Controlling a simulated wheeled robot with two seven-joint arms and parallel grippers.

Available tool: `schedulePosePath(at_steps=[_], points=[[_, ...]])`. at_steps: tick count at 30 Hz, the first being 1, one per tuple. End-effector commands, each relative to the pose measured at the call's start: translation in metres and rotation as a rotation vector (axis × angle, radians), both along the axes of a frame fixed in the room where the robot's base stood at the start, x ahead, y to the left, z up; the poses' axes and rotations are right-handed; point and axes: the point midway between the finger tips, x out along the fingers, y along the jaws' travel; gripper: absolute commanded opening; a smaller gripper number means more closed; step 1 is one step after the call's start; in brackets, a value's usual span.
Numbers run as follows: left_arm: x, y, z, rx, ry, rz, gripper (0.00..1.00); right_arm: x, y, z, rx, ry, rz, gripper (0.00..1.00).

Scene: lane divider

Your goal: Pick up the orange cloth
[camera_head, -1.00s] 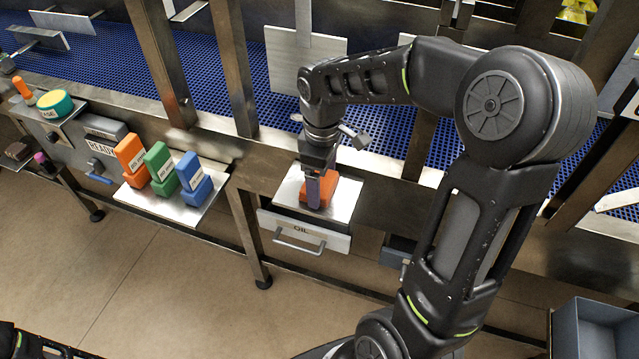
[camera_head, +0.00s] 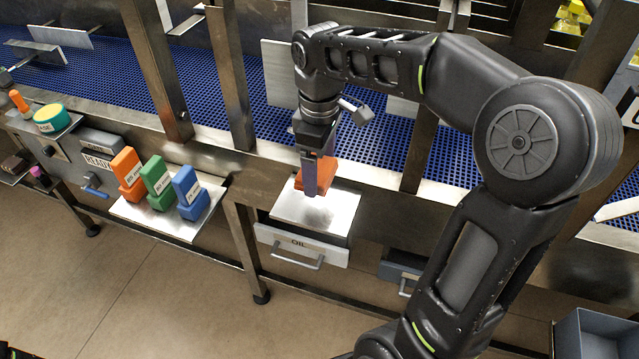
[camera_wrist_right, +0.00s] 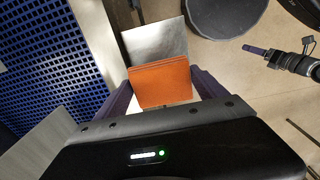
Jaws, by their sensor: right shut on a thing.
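The orange cloth (camera_head: 322,174) is a folded block in the head view, held above the small metal shelf (camera_head: 315,213) over the drawer marked OIL. My right gripper (camera_head: 311,182) is shut on it, pointing down. In the right wrist view the orange cloth (camera_wrist_right: 161,84) sits between the two purple fingers of my right gripper (camera_wrist_right: 165,92), with the shelf (camera_wrist_right: 160,42) behind it. The shelf shows bare below the cloth in the head view.
To the left, a shelf (camera_head: 155,220) carries orange (camera_head: 127,172), green (camera_head: 158,182) and blue (camera_head: 189,193) bottle-like blocks. A blue mesh conveyor (camera_head: 110,75) runs behind, with metal posts (camera_head: 231,85) in front of it. A grey bin (camera_head: 598,335) stands at the lower right.

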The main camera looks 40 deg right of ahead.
Motion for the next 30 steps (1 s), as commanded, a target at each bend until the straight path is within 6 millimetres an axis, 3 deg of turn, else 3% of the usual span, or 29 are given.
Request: schedulePosePath(at_steps=[6, 30], points=[[0.000, 0.000, -0.002, -0.001, -0.001, -0.001, 0.80, 0.000, 0.000, 0.021, -0.001, 0.001, 0.001, 0.41], [0.000, 0.000, -0.001, -0.001, -0.001, 0.000, 0.80, 0.000, 0.000, 0.022, -0.001, 0.001, 0.001, 0.41]])
